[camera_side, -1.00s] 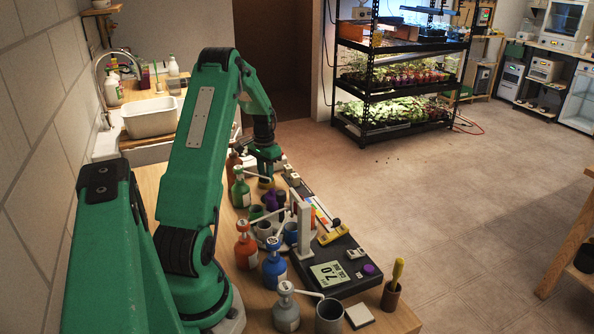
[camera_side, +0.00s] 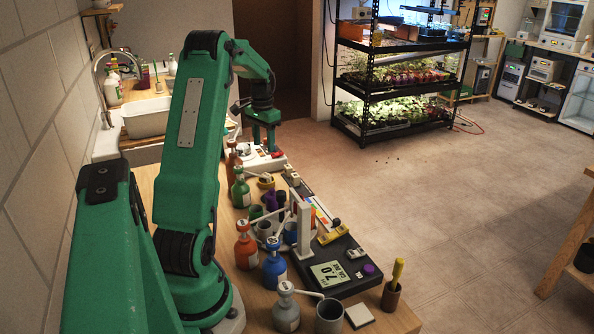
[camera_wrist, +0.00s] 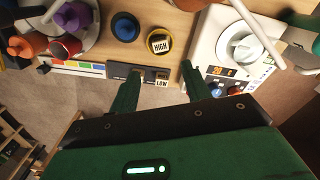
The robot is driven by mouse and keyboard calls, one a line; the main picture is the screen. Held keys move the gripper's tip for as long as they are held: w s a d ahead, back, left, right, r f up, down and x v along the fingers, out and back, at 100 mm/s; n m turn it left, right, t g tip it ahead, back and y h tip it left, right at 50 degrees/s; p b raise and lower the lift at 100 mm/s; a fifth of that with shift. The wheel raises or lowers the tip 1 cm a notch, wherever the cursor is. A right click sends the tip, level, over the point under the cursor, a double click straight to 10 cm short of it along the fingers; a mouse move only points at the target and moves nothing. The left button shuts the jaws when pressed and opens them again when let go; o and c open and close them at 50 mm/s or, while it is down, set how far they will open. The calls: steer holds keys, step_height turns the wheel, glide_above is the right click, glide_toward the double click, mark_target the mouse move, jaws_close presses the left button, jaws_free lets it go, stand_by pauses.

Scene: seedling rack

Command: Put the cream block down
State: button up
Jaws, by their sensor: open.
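My gripper (camera_wrist: 160,72) is open, with both fingers apart and nothing between them. It also shows in the side view (camera_side: 267,148), raised above the far end of the bench. A cream block (camera_wrist: 160,43) marked HIGH sits in a round yellow-rimmed dish (camera_wrist: 149,48), beyond my fingertips in the wrist view. The same dish shows in the side view (camera_side: 262,186) with the pale block (camera_side: 266,178) in it. Another pale block (camera_wrist: 162,82) marked LOW lies on the end of a dark strip, near my fingers in the wrist view.
In the wrist view a blue-capped round thing (camera_wrist: 125,26) stands left of the dish, and a white device (camera_wrist: 215,50) stands to the right. Coloured bottles (camera_side: 275,262) line the bench, beside a black scale-like base (camera_side: 345,268). The floor is open to the right.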

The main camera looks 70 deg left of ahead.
steer(key=shift+r, duration=0.35)
stand_by(0.3)
steer(key=w+d+r+m+t, duration=0.1)
steer(key=w+d+r, duration=0.1)
steer(key=d+r, duration=0.35)
steer(key=w+d+r+y, duration=0.1)
steer(key=d+r, duration=0.1)
steer(key=d, duration=0.7)
steer(key=w+d+r+m+t, duration=0.1)
steer(key=w+d+r, duration=0.15)
steer(key=d, duration=0.45)
steer(key=s+d+m+t, duration=0.1)
steer(key=s+d, duration=0.3)
steer(key=d, duration=0.3)
steer(key=s+d+t, duration=0.1)
steer(key=s+d, duration=0.3)
steer(key=d, duration=0.3)
steer(key=s+d+m+t+h, duration=0.1)
steer(key=s+d, duration=0.3)
steer(key=d, duration=0.3)
steer(key=shift+d+r+m+t, duration=0.15)
steer(key=shift+d+m+t, duration=0.15)
